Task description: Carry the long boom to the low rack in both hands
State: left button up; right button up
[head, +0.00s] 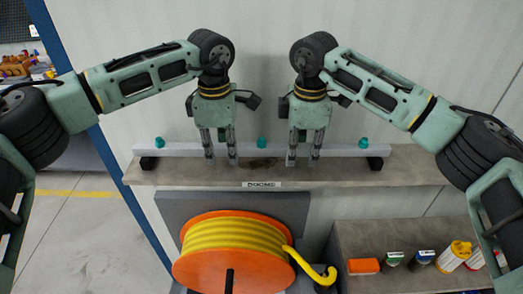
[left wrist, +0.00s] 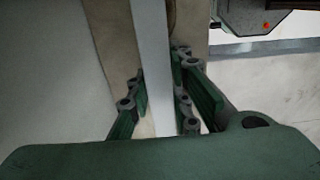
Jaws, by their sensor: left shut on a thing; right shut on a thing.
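The long boom (head: 180,149) is a pale grey bar with several teal knobs and black blocks near its ends. In the head view it lies level along a brown shelf (head: 350,173), its black blocks seemingly on the board. My left gripper (head: 221,160) points down and is shut on the boom left of its middle. My right gripper (head: 303,162) is shut on it right of the middle. The left wrist view shows the boom (left wrist: 155,65) between the left fingers (left wrist: 158,108). I cannot identify the low rack.
An orange reel of yellow hose (head: 232,245) stands below the shelf. A lower shelf (head: 375,230) at the right holds an orange block (head: 363,266), cans and bottles. A blue post (head: 130,195) stands left of the shelf. Open floor (head: 75,240) shows at the left.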

pick_arm(q)
grip_shut()
pick_arm(e)
grip_shut()
pick_arm(q)
jog(key=shift+w+r, duration=0.1)
jog(key=shift+r, duration=0.1)
pick_arm(e)
jog(key=shift+w+r, duration=0.1)
jog(key=shift+r, duration=0.1)
